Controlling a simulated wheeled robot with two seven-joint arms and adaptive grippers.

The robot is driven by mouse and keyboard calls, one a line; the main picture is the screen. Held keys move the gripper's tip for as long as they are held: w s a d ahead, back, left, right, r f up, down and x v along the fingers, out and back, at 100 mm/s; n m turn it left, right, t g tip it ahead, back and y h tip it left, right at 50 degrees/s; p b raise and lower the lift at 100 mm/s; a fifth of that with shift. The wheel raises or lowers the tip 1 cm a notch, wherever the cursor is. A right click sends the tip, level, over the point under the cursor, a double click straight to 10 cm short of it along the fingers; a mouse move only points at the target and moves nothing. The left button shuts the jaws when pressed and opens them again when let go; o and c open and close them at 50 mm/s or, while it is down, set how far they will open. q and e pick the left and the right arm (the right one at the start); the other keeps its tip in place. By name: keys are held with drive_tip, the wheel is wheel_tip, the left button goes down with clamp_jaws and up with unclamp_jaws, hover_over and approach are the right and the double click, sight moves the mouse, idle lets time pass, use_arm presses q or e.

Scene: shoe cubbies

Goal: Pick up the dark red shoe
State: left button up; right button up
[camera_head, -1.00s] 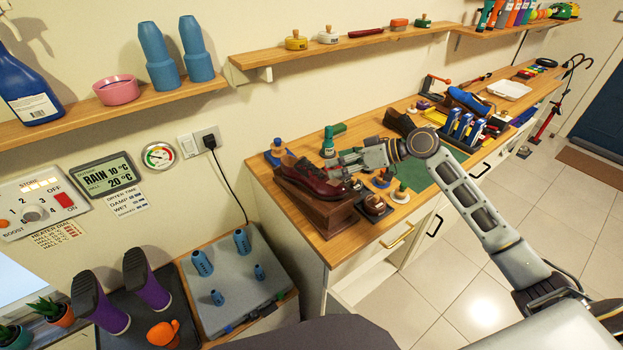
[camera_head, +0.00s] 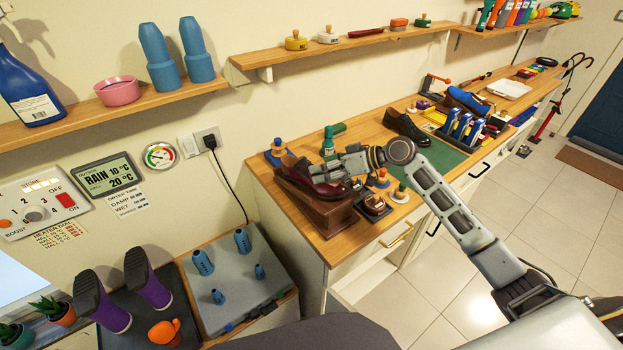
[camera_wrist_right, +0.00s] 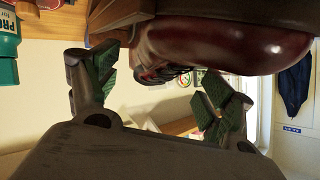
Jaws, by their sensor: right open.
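The dark red shoe (camera_head: 318,179) rests on a brown wooden block (camera_head: 322,211) at the near left end of the workbench. My right gripper (camera_head: 334,174) is at the shoe's right side in the head view, partly covering it. In the right wrist view the shoe (camera_wrist_right: 225,42) fills the upper part, and my open right gripper (camera_wrist_right: 155,92) has its green-padded fingers spread apart with the shoe's dark laces visible between them. I cannot tell whether a finger touches the shoe. My left gripper is not in view.
Brushes and polish tins (camera_head: 374,205) stand close to the right of the block. A green bottle (camera_head: 328,141) stands behind the shoe. A wall shelf (camera_head: 340,45) runs above.

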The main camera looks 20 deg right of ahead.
drive_tip(key=x, duration=0.2)
drive_tip(key=shift+a+f, duration=0.25)
drive_tip(key=shift+a, duration=0.05)
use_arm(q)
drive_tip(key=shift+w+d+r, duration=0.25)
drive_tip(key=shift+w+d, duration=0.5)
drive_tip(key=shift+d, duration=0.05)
use_arm(e)
drive_tip(key=shift+w+a+f, duration=0.15)
